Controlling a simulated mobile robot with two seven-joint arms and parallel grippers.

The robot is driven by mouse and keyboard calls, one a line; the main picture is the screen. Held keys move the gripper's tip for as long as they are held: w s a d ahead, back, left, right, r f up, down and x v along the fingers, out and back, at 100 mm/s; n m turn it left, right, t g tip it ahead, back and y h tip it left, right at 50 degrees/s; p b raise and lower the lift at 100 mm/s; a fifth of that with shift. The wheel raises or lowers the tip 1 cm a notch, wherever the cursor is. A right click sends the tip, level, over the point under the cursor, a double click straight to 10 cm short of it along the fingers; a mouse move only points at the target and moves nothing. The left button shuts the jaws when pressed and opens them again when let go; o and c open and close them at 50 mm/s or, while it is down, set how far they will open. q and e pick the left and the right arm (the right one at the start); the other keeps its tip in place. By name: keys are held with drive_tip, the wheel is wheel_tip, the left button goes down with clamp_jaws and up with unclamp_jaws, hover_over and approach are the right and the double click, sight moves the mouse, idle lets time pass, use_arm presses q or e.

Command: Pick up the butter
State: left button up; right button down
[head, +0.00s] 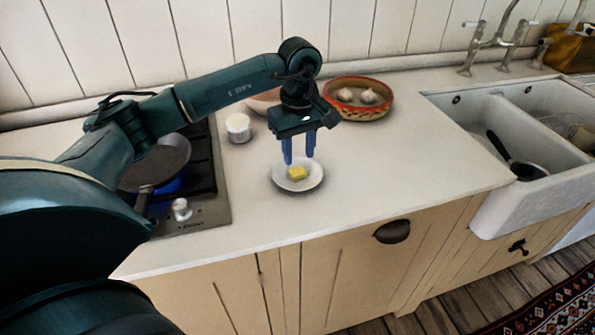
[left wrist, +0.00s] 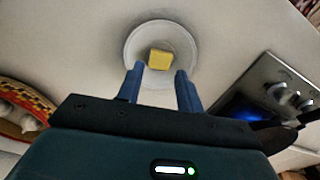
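The butter (head: 297,173) is a small yellow block on a white plate (head: 283,184) on the countertop. In the left wrist view the butter (left wrist: 159,59) lies near the middle of the plate (left wrist: 135,42), beyond the fingertips. My left gripper (head: 299,162) points down just above and behind the butter, with its two blue fingers apart and nothing between them. The fingers also show open in the left wrist view (left wrist: 160,68). My right gripper is not in view.
A stove (head: 205,205) with a pan (head: 160,162) is to the left. Behind my gripper are a white pot (head: 238,127) and a patterned bowl (head: 383,109) with garlic bulbs. A sink (head: 480,127) is at right. The counter right of the plate is clear.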

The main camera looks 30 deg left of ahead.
sight(297, 170)
use_arm(q)
drive_tip(key=f, duration=0.3)
drive_tip(key=f+p, duration=0.1)
drive_tip(key=shift+a+f, duration=0.25)
drive_tip(key=shift+f, duration=0.15)
drive_tip(key=shift+c, duration=1.2)
wheel_tip(297, 170, up, 10)
drive_tip(key=b, duration=0.1)
drive_tip(key=shift+a+r, duration=0.1)
